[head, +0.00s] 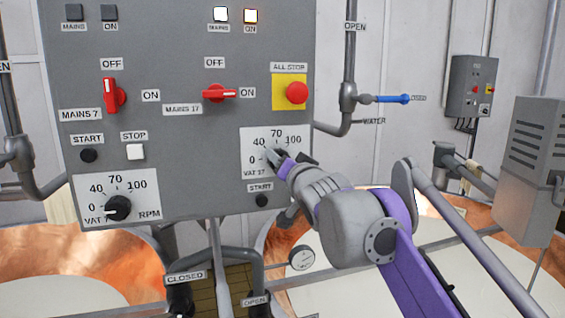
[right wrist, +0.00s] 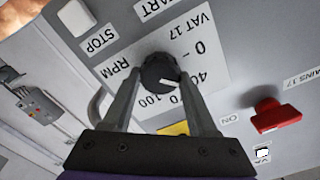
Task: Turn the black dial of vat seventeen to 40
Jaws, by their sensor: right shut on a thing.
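The black dial of vat seventeen (right wrist: 158,72) sits on its white scale plate (head: 250,172), marked 0, 40, 70 and 100, low on the right of the grey panel. In the right wrist view its white mark points toward the 40 to 70 part of the scale; the exact reading is unclear, as a finger partly covers the numbers. My right gripper (head: 275,157) is shut on the dial, one finger on each side; it also shows in the right wrist view (right wrist: 158,85). The gripper hides most of the dial in the head view. My left gripper is out of view.
The vat 7 dial (head: 118,207) is at lower left, pointing near 0. The red mains 17 switch (head: 218,93) lies toward ON, with two lit lamps above. The red all-stop button (head: 297,93) and black start button (head: 262,200) are close to my right gripper.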

